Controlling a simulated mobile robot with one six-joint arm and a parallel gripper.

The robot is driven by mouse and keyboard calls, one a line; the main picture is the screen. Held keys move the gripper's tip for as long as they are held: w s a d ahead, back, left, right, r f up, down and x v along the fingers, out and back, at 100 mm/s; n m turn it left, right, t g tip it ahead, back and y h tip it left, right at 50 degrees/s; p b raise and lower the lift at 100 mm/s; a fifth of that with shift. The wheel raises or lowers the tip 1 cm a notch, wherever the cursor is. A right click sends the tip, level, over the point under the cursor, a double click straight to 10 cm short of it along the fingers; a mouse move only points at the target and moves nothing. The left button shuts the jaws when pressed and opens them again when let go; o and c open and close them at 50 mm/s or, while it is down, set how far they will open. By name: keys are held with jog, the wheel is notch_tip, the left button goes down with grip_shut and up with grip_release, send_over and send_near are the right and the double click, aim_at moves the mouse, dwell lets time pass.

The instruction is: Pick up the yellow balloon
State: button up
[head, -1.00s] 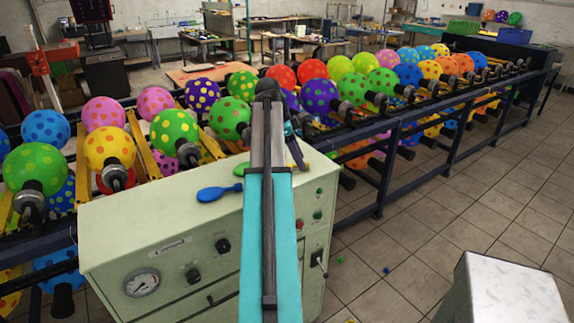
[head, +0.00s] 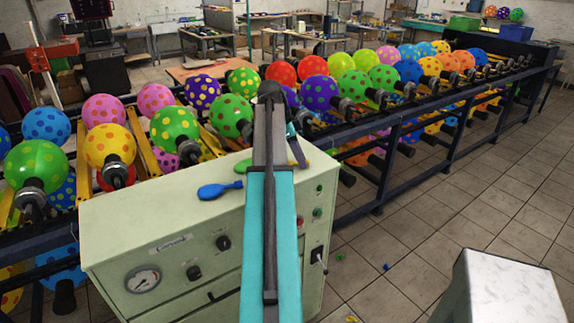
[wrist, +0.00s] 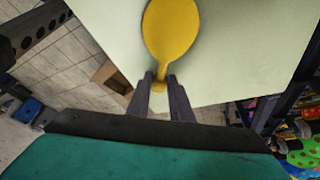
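The flat yellow balloon (wrist: 171,28) lies on the pale green cabinet top in the wrist view, its round body away from me and its neck towards me. My gripper (wrist: 161,77) has one finger on each side of the neck, close to it. A gap shows between the fingers, and the neck's end shows in that gap. Firm contact is not clear.
A flat blue balloon (head: 219,189) and a flat green balloon (head: 243,166) lie on the cabinet (head: 130,226) left of my arm. Inflated dotted balloons on a dark rack (head: 385,190) stand behind. A metal box (head: 510,285) stands at the lower right.

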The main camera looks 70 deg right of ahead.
jog(key=shift+r, duration=0.1)
dwell(0.4)
jog(key=shift+d+r+b, duration=0.1)
jog(key=shift+r+b, duration=0.65)
jog(key=shift+r, duration=0.7)
jog(key=shift+a+r, duration=0.2)
jog(key=a, duration=0.4)
jog(key=a+r+b, duration=0.1)
jog(key=a, duration=0.3)
jog(key=w+a, duration=0.1)
jog(key=a, duration=0.3)
jog(key=shift+w+r+b, duration=0.1)
jog(key=shift+r+b, duration=0.05)
jog(key=shift+b, duration=0.2)
jog(key=shift+w+a+r+p, duration=0.1)
jog(key=shift+w+a+p, duration=0.05)
jog(key=shift+a+p, duration=0.65)
jog(key=shift+w+a+p, duration=0.1)
jog(key=shift+a+p, duration=0.35)
jog(key=shift+a, duration=0.6)
